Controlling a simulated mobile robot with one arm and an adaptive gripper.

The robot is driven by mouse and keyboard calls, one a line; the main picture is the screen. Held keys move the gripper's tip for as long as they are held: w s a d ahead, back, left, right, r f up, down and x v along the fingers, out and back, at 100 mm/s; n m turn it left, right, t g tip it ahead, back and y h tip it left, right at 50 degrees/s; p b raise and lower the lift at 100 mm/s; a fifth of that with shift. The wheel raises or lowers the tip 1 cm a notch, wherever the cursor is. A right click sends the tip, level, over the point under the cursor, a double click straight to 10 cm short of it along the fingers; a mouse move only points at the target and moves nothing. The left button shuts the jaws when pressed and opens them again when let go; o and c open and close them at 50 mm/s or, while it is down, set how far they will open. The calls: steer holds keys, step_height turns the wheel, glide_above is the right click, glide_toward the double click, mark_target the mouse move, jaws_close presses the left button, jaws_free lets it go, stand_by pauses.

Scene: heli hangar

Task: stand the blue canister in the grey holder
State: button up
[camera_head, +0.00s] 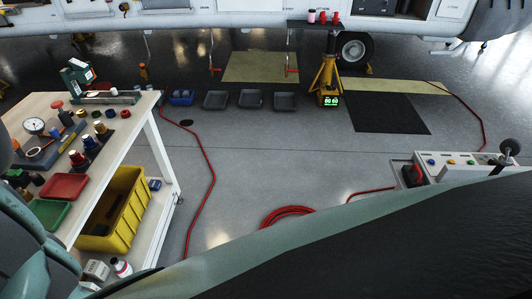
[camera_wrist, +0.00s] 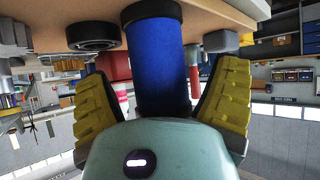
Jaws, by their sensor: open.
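The blue canister (camera_wrist: 160,65) fills the middle of the wrist view, which shows the scene upside down. Its black end (camera_wrist: 151,10) is by the tan tabletop. My gripper (camera_wrist: 162,88) is open, with one yellow finger on each side of the canister. I cannot tell whether either finger touches it. A dark grey round ring-shaped piece (camera_wrist: 93,32) stands on the tabletop beside the canister; it looks like the grey holder. In the head view I cannot clearly pick out the canister, the holder or my gripper.
The workbench (camera_head: 133,128) at left carries a dial gauge (camera_head: 35,125), several capped jars, a red tray (camera_head: 64,187) and a green tray (camera_head: 48,214). A yellow crate (camera_head: 128,215) sits below.

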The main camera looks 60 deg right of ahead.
steer(key=shift+a+f, duration=0.15)
steer(key=shift+a, duration=0.05)
steer(key=shift+c, duration=0.2)
steer(key=c, duration=1.3)
steer(key=shift+w+r, duration=0.1)
steer(key=shift+r, duration=0.8)
steer(key=shift+d+r, duration=0.2)
steer(key=shift+r, duration=0.75)
steer(key=s+d+b, duration=0.1)
steer(key=s+d, duration=0.2)
steer(key=d, duration=0.1)
steer(key=s+d+r+b, duration=0.1)
steer(key=s+d, duration=0.3)
steer(key=s+d+b, duration=0.1)
steer(key=s+d, duration=0.2)
steer(key=shift+s+d+r, duration=0.2)
steer(key=shift+s+d, duration=0.05)
steer(key=shift+d, duration=0.15)
